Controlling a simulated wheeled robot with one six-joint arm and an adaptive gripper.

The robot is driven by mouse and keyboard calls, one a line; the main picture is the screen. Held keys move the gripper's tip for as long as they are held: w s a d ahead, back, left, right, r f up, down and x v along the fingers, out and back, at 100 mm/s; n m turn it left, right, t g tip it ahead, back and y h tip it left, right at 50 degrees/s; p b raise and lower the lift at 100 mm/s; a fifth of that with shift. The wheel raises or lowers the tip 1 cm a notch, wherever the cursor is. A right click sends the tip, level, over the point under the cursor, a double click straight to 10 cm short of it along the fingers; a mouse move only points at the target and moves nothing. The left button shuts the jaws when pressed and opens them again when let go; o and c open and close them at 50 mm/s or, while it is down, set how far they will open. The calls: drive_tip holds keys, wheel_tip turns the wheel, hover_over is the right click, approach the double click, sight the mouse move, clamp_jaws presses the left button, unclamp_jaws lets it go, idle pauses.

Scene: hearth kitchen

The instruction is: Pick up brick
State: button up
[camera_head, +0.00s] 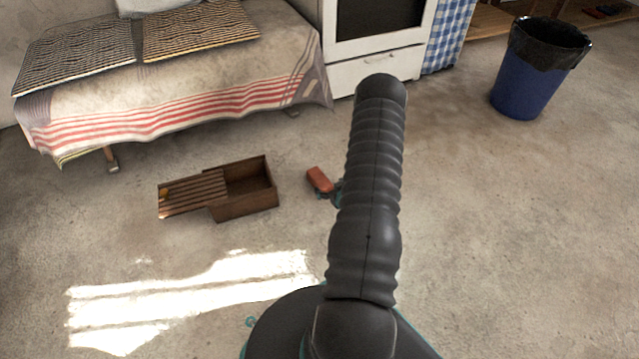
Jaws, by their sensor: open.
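A reddish-orange brick (319,180) lies on the concrete floor near the middle of the head view, just right of a wooden box. My gripper (333,190) is low by the brick's lower right end, mostly hidden behind my dark ribbed arm. Its visible part is small and teal-grey. It is open, and I cannot tell whether its fingers touch the brick or are around it.
A brown wooden box (246,208) with a slatted lid partly slid off stands left of the brick. Behind are a covered bench (170,95) and a white stove (375,68). A blue bin (521,92) stands at the upper right. The floor at right is clear.

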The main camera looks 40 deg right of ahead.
sight(319, 178)
drive_tip(key=b+x, duration=0.1)
drive_tip(key=x, duration=1)
drive_tip(key=shift+f+b, duration=0.15)
drive_tip(key=shift+b, duration=0.2)
drive_tip(key=c, duration=1.6)
clamp_jaws()
